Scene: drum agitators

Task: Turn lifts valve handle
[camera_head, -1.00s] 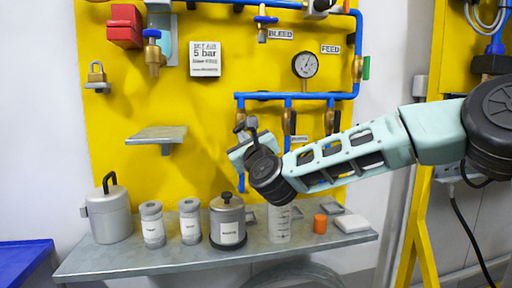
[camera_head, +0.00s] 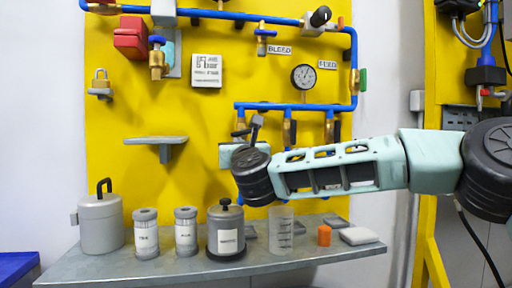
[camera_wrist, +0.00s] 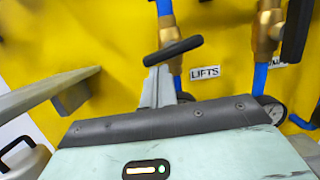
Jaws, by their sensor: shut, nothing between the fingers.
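The lifts valve (camera_wrist: 174,64) has a brass body on a blue pipe, left of the LIFTS label (camera_wrist: 205,73). A dark bar, which looks like the valve handle (camera_wrist: 174,50), lies tilted across it, with its right end higher. My gripper (camera_wrist: 157,82) is shut and empty, with its grey fingers reaching up to the bar. I cannot tell whether they touch it. In the head view my gripper (camera_head: 253,137) is at the leftmost of several lower valves, and my wrist hides much of this spot.
A neighbouring brass valve (camera_wrist: 265,32) with a dark lever is close on the right. A small wall shelf (camera_head: 156,140) juts out on the left. Below, a grey bench (camera_head: 180,268) holds canisters, a clear beaker (camera_head: 281,230) and an orange cap (camera_head: 324,236).

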